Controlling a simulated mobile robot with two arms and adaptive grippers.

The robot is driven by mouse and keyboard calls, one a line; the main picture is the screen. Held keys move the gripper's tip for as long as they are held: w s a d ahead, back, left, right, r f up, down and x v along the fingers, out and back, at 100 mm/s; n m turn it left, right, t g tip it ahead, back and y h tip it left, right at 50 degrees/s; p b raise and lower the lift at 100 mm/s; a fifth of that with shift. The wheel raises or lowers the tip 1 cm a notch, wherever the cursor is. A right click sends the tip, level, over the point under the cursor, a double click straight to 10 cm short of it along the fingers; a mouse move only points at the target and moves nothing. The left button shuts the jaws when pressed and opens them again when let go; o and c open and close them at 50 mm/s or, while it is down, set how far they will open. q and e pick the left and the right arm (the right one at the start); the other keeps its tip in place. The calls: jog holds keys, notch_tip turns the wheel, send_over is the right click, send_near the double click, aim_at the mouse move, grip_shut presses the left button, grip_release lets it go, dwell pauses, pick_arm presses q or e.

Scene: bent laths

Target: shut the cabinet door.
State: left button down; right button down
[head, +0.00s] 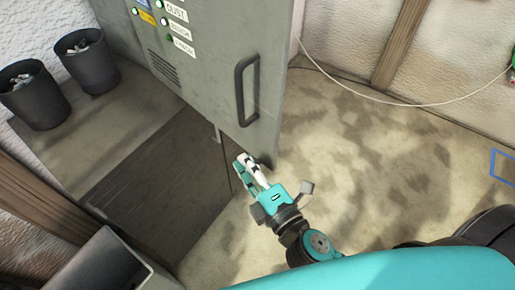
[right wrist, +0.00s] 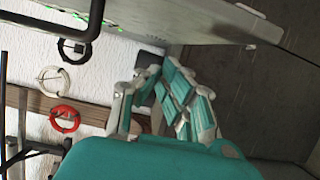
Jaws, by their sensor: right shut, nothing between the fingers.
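The grey cabinet door (head: 215,65) has a dark bar handle (head: 243,90) and a slotted vent. It appears to stand open, but its exact angle is hard to tell. My right gripper (head: 243,167) is just below the door's lower edge, left of the handle line, with its fingers together and empty. In the right wrist view the fingers (right wrist: 160,80) point up towards the door (right wrist: 205,22), which crosses the top. The handle also shows there (right wrist: 90,25). I cannot tell whether the fingers touch the door. My left gripper is not in view.
Two dark bins (head: 87,60) stand on a ledge at the left. A dark brown surface (head: 150,185) lies below the door. Stained floor (head: 370,160) is open to the right. A pale cable (head: 390,102) hangs along the wall. Coiled cables (right wrist: 64,118) hang in the wrist view.

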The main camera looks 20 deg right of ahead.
aim_at(259, 157)
jog(key=d, duration=0.1)
jog(key=w+d, duration=0.1)
jog(key=d, duration=0.1)
jog(key=shift+w+f, duration=0.1)
